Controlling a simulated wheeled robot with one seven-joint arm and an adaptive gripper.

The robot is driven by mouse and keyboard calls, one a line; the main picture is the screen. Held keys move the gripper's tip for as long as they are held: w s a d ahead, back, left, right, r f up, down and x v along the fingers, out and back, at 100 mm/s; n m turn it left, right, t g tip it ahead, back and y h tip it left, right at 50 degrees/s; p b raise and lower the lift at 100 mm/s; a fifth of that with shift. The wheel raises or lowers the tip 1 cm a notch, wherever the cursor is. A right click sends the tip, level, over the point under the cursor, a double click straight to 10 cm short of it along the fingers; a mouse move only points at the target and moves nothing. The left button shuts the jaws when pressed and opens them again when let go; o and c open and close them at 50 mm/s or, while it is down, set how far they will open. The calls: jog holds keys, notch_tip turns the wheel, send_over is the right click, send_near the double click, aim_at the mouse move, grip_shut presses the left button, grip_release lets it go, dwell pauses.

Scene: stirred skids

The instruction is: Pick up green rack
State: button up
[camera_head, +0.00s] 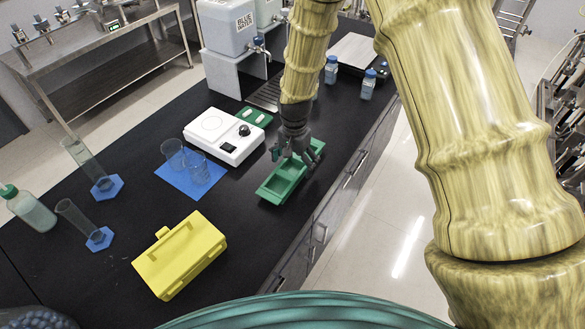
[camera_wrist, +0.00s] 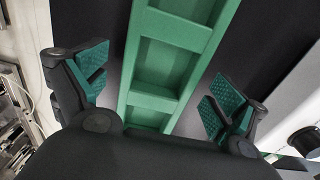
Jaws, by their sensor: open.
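The green rack (camera_head: 283,180) is a long tray with open compartments lying on the black bench, close to its right edge. In the wrist view the green rack (camera_wrist: 163,62) runs lengthwise between my two fingers. My gripper (camera_head: 298,150) is over the rack's far part, pointing down. In the wrist view my gripper (camera_wrist: 155,92) is open, one green-padded finger on each side of the rack. There are gaps between both pads and the rack's sides. The rack's far end is partly hidden behind my gripper in the head view.
A white stirrer (camera_head: 212,130) stands left of my gripper, with a small green tray (camera_head: 254,117) behind it. Beakers sit on a blue mat (camera_head: 190,181). A yellow case (camera_head: 180,258) lies nearer. Blue-capped bottles (camera_head: 368,86) stand behind. The bench edge is close on the right.

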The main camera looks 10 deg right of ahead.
jog(key=c, duration=1.2)
jog(key=shift+o, duration=0.2)
jog(key=shift+r, duration=0.15)
